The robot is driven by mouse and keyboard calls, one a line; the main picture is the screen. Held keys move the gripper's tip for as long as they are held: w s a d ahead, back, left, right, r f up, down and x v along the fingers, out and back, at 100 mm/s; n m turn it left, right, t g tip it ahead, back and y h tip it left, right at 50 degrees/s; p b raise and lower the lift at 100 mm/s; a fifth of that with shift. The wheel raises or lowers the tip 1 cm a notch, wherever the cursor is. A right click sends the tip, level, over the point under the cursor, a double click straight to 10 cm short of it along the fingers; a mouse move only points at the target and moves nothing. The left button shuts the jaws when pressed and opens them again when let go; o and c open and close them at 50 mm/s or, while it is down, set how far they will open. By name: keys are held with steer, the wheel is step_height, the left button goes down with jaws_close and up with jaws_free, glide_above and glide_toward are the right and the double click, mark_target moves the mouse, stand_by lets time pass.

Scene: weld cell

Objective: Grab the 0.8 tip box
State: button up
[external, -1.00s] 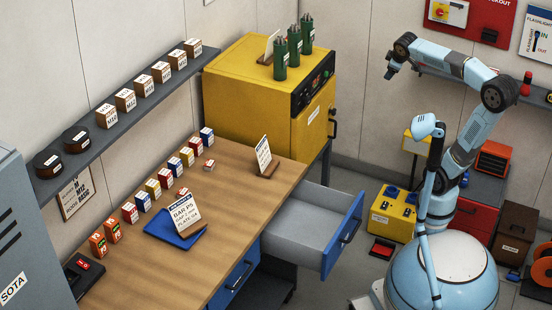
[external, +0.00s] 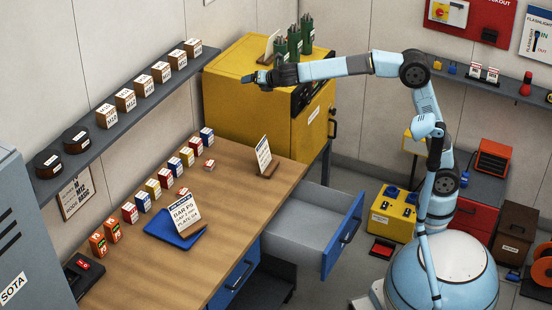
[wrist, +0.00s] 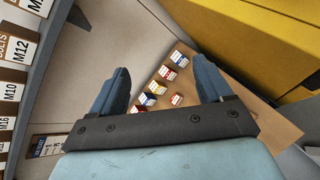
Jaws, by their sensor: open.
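A row of small tip boxes stands along the wall side of the wooden bench, in red, blue and yellow with white. They include a blue box (external: 207,136), a red box (external: 196,146) and a yellow box (external: 153,188). A lower red-and-white piece (external: 209,165) lies in front of the row. In the wrist view a blue box (wrist: 179,58), a red box (wrist: 168,73) and a yellow box (wrist: 157,87) show between the fingers. The 0.8 marking is not readable. My gripper (external: 248,78) is open and empty, high above the bench; it also shows in the wrist view (wrist: 163,82).
A shelf (external: 120,125) with bolt boxes runs along the left wall. A yellow oven (external: 245,105) with green cylinders (external: 280,58) stands behind the bench. A sign card (external: 263,155), a blue tray (external: 175,233) with a card and an open drawer (external: 312,225) are nearby.

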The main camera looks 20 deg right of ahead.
steer(key=s+a+f+n+g+y, duration=0.15)
steer(key=s+a+f+n, duration=0.35)
steer(key=s+a, duration=0.6)
steer(key=s+a+f+n+g+y, duration=0.1)
steer(key=s+a+f+n+y, duration=0.15)
steer(key=s+a+n, duration=0.65)
steer(key=m, duration=0.3)
glide_toward(186, 192)
steer(key=s+d, duration=0.2)
steer(key=shift+s+d+r+t+y, duration=0.25)
steer(key=shift+t+y, duration=0.05)
steer(key=shift+t, duration=0.05)
steer(key=shift+w+a+f, duration=0.1)
steer(key=shift+f, duration=0.25)
steer(key=shift+w+a+f, duration=0.2)
steer(key=shift+w+a, duration=0.05)
steer(key=x, duration=0.7)
steer(key=shift+w+a, duration=0.15)
steer(key=shift+a, duration=0.05)
steer(key=shift+r+x, duration=0.15)
steer(key=shift+x, duration=1.15)
steer(key=shift+r+x, duration=0.15)
steer(key=shift+x, duration=1.2)
steer(key=shift+a, duration=0.1)
steer(key=shift+c, duration=0.4)
